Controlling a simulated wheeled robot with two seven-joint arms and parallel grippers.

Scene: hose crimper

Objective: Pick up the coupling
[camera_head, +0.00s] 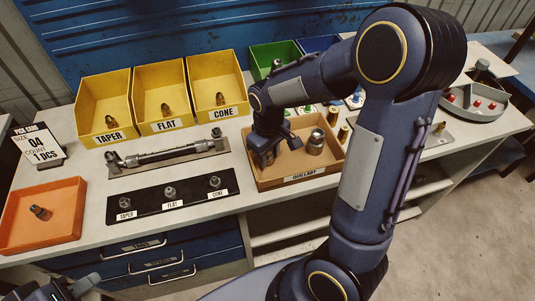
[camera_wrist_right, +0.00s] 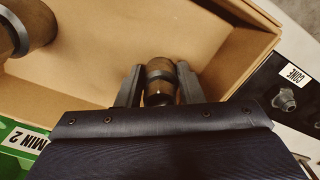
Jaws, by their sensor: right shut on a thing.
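My right gripper (camera_head: 266,155) reaches down into the left part of a cardboard box (camera_head: 262,181). In the right wrist view its two fingers (camera_wrist_right: 158,90) are shut on a small brown-and-grey cylindrical coupling (camera_wrist_right: 158,75), one finger on each side. The coupling's lower end is hidden by the gripper body, and I cannot tell whether it touches the box floor. A larger metal cylinder (camera_head: 316,142) stands apart in the same box; it also shows in the right wrist view (camera_wrist_right: 25,25). My left gripper (camera_head: 78,288) is partly cut off at the bottom left, and its opening is unclear.
Yellow bins (camera_head: 160,98) labelled TAPER, FLAT and CONE stand at the back. A black strip (camera_head: 150,203) holds several fittings. An orange tray (camera_head: 65,225) with a dark fitting lies at left. My right arm hides part of the bench at right.

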